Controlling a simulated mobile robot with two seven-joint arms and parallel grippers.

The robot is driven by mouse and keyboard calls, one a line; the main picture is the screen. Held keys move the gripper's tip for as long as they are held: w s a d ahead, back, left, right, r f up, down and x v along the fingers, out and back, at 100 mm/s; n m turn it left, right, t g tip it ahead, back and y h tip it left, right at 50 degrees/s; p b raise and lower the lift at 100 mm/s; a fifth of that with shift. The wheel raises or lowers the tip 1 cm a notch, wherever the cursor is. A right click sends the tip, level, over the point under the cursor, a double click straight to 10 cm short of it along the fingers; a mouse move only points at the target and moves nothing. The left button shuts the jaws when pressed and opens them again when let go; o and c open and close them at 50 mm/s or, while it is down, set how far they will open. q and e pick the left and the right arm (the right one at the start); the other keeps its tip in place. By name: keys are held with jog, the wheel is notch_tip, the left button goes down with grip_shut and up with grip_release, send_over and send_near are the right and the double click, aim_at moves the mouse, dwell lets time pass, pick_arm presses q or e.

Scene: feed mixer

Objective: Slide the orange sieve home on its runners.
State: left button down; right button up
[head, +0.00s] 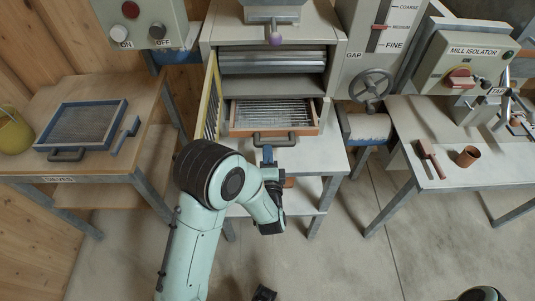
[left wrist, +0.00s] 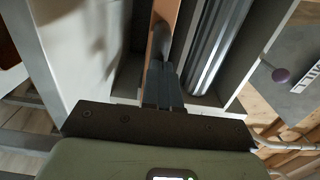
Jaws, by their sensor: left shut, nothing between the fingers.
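The orange sieve (head: 302,130) sits in the lower opening of the mill, its orange front and dark handle (head: 275,139) facing me. Its wire mesh shows behind the front bar, so it stands partly out. My left gripper (head: 267,154) is shut and empty, its fingertips just in front of the handle. In the left wrist view, the shut fingers (left wrist: 163,84) point at the dark handle (left wrist: 162,38) on the orange front (left wrist: 167,10). I cannot tell whether they touch it.
A yellow-edged door (head: 211,90) stands open at the opening's left. A roller (head: 272,62) lies above. A blue-framed sieve (head: 82,125) rests on the left table. The right table holds a brush (head: 430,157) and brown cup (head: 467,156). A handwheel (head: 371,85) is right of the mill.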

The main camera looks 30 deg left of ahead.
aim_at(266, 133)
pick_arm(q)
jog(key=p+x, duration=0.1)
jog(key=x, duration=0.9)
jog(key=shift+a, duration=0.15)
pick_arm(e)
jog(key=shift+w+r, duration=0.2)
jog(key=shift+r, duration=0.5)
